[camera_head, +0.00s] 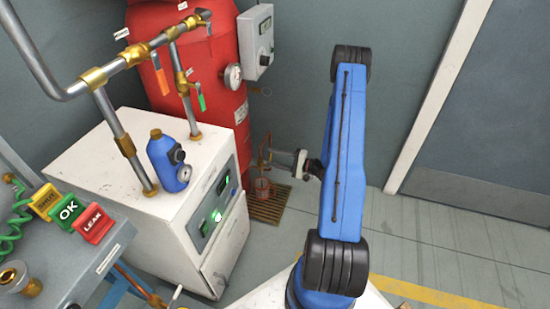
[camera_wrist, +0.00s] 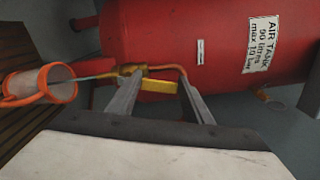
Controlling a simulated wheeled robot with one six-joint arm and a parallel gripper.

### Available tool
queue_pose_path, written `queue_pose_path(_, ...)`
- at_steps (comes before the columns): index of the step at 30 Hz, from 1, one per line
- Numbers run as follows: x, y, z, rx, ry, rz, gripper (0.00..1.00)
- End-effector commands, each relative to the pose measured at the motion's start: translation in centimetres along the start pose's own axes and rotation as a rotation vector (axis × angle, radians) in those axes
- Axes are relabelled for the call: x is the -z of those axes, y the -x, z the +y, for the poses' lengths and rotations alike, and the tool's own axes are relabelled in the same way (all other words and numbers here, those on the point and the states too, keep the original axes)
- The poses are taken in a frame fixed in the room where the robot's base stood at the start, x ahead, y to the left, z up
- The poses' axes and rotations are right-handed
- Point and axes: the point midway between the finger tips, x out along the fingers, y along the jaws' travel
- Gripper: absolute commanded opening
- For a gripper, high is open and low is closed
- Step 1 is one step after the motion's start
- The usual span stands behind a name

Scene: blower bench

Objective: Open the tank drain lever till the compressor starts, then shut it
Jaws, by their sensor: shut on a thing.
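The red air tank (camera_head: 180,60) stands at the back; its labelled side fills the top of the wrist view (camera_wrist: 220,45). Low on it is a brass drain valve (camera_wrist: 130,70) with a yellow lever (camera_wrist: 158,86). My gripper (camera_wrist: 160,92) is shut on the lever, which lies between its two grey fingers. A pale bluish streak runs from the valve to an orange-rimmed clear cup (camera_wrist: 40,84). In the head view my gripper (camera_head: 278,154) is low beside the tank, with the cup (camera_head: 262,187) below it. The white compressor cabinet (camera_head: 110,165) shows green lights on its front panel.
A round gauge (camera_head: 233,77) and a grey box (camera_head: 256,40) are by the tank. Pipes with orange and green levers stand over the cabinet. OK and LEAK buttons (camera_head: 93,223) sit on the bench at left. Floor at right is clear, before a door.

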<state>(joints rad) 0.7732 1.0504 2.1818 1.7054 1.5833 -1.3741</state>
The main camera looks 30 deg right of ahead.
Motion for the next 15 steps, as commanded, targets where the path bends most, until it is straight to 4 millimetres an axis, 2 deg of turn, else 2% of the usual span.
queue_pose_path(15,-0.7,0.08,0.25,-0.001,0.11,0.0,0.05)
